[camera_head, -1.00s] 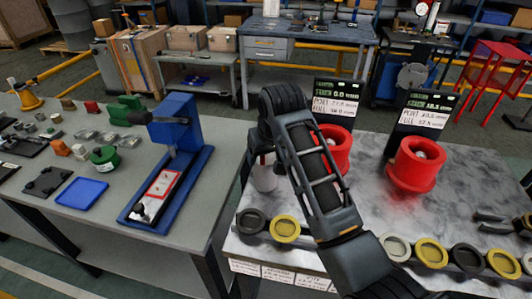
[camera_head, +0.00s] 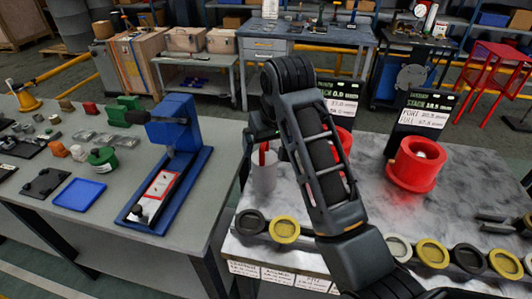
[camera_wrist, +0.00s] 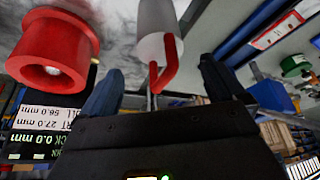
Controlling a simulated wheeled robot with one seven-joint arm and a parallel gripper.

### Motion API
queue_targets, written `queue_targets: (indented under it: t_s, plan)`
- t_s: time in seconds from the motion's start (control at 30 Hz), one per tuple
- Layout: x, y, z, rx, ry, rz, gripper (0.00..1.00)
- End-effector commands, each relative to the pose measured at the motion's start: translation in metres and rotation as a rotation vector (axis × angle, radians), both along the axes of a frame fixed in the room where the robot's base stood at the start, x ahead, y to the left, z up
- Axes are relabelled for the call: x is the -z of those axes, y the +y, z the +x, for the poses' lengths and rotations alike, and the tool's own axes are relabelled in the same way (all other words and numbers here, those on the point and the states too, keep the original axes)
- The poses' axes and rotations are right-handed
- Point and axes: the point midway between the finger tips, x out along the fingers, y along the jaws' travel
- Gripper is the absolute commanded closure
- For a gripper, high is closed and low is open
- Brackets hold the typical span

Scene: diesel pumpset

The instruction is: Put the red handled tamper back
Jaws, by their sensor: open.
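The red handle (camera_wrist: 168,66), which I take for the tamper's, shows in the wrist view between my fingertips, beside the end of a white cup (camera_wrist: 157,25). In the head view, the red handle (camera_head: 264,154) stands up at the white cup (camera_head: 255,178), on the left part of the marbled table. Whether the tamper rests in the cup is not clear; its lower end is hidden. My gripper (camera_wrist: 160,85) is open, its dark fingers on either side of the handle, with no grip visible. In the head view, my arm hides most of the gripper.
Two red cylinders, one (camera_head: 417,165) clear and one (camera_head: 343,142) partly behind my arm, stand by display panels. Yellow and dark round pieces (camera_head: 284,229) line the table's front edge. A blue press (camera_head: 173,130) stands on the left bench, across a gap.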

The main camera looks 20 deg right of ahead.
Motion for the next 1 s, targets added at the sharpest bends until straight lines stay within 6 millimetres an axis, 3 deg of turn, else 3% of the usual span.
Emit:
queue_targets:
  t_s: [0.23,0.43,0.83,1.0]
  plan:
    - [-0.044,0.001,-0.017,0.0,-0.002,0.0,0.04]
    - [-0.057,0.001,-0.024,0.0,0.0,0.0,0.04]
    - [-0.055,0.001,-0.025,0.0,-0.001,0.0,0.04]
    - [-0.02,0.0,-0.037,-0.004,-0.033,-0.003,0.04]
